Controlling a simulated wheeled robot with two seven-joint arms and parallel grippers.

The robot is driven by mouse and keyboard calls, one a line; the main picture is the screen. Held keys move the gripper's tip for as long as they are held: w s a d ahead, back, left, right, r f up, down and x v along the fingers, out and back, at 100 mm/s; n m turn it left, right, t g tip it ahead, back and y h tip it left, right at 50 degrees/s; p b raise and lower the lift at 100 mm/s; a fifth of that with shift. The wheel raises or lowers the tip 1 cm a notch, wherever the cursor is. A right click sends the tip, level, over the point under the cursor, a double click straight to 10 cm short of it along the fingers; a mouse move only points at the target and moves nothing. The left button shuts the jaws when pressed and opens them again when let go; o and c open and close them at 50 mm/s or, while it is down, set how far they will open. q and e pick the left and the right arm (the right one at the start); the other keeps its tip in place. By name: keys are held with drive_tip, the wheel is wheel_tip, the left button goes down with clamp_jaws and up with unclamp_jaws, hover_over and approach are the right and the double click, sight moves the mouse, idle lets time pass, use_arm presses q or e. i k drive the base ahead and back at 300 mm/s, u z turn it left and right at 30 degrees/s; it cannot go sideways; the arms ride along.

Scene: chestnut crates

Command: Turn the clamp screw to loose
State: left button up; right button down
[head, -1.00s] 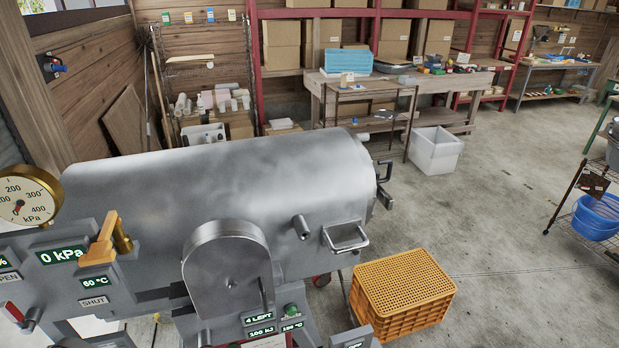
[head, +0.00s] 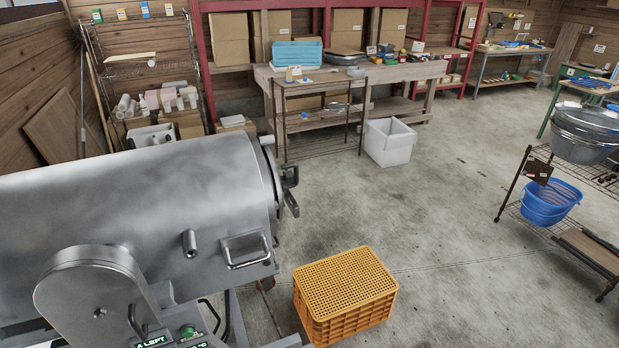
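A large grey metal cylinder (head: 130,210) lies on its side at the left. At its right end are dark metal clamp-like fittings (head: 289,186); they are too small to tell which is the clamp screw or whether it is loose. A bar handle (head: 246,251) and a short round stub (head: 189,243) stick out from the cylinder's front side. A rounded grey housing (head: 95,295) stands in front of it at the lower left. Neither of my grippers is in view.
An orange crate (head: 340,325) stands on the floor right of the cylinder. A white bin (head: 390,142) is farther back, before a wooden workbench (head: 385,78). A wire rack with a blue basket (head: 549,203) stands at the right. The floor between is clear.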

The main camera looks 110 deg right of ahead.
sight(288, 177)
drive_tip(key=k, duration=1.85)
drive_tip(key=z, duration=3.8)
drive_tip(key=i, duration=0.9)
drive_tip(key=u, duration=2.45)
